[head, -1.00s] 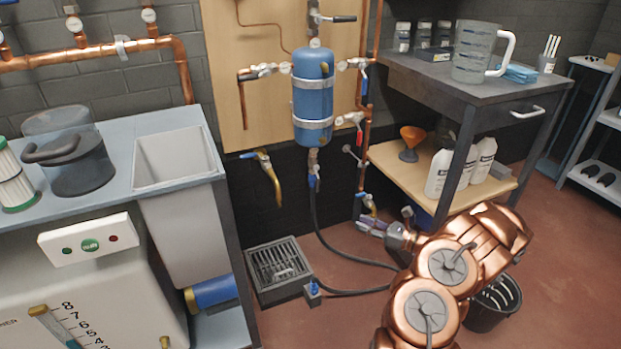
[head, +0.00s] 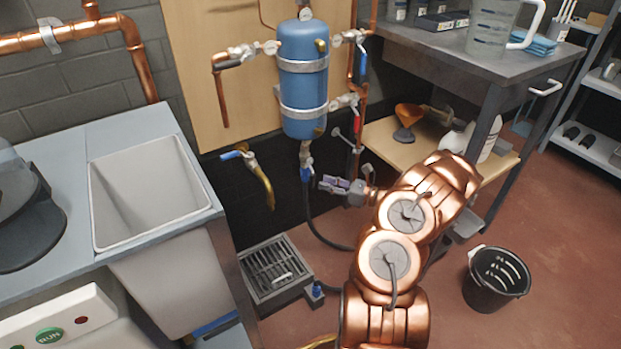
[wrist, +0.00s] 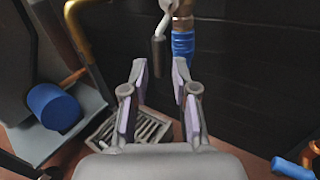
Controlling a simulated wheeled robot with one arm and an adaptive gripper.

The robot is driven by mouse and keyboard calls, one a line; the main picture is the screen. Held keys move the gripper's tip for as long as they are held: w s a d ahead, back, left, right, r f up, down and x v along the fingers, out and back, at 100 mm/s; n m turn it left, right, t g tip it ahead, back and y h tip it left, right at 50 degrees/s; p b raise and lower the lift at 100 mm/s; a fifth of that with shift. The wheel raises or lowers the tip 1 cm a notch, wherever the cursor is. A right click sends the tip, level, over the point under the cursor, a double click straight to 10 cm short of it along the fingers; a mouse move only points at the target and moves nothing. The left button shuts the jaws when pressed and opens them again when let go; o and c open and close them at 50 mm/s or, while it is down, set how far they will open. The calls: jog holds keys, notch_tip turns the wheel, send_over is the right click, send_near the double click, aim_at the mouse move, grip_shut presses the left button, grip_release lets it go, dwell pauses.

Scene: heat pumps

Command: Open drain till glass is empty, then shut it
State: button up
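The blue tank (head: 303,82) is strapped upright to a wooden board. Below it a brass fitting (head: 306,150) leads to a blue part (head: 306,174) and a black hose. I cannot tell its open or shut position. In the wrist view a pipe with a blue sleeve (wrist: 183,43) and a hanging grey lever (wrist: 159,52) show just beyond my fingers. My gripper (head: 326,183) is open and empty, to the right of the hose fitting. In the wrist view, my gripper (wrist: 160,72) has its fingers spread, the lever's end appearing between the tips. I cannot make out a level in any glass.
A brass tap with blue handle (head: 238,154) is on the wall, left of the tank. A floor drain grate (head: 272,268) lies below. A sink (head: 150,190) is at left, a black bucket (head: 496,280) at right. A clear jug (head: 500,28) stands on the grey table (head: 470,62).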

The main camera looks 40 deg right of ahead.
aim_at(312, 187)
jog(key=shift+b+x, duration=0.7)
jog(key=shift+x, duration=2.1)
grip_shut()
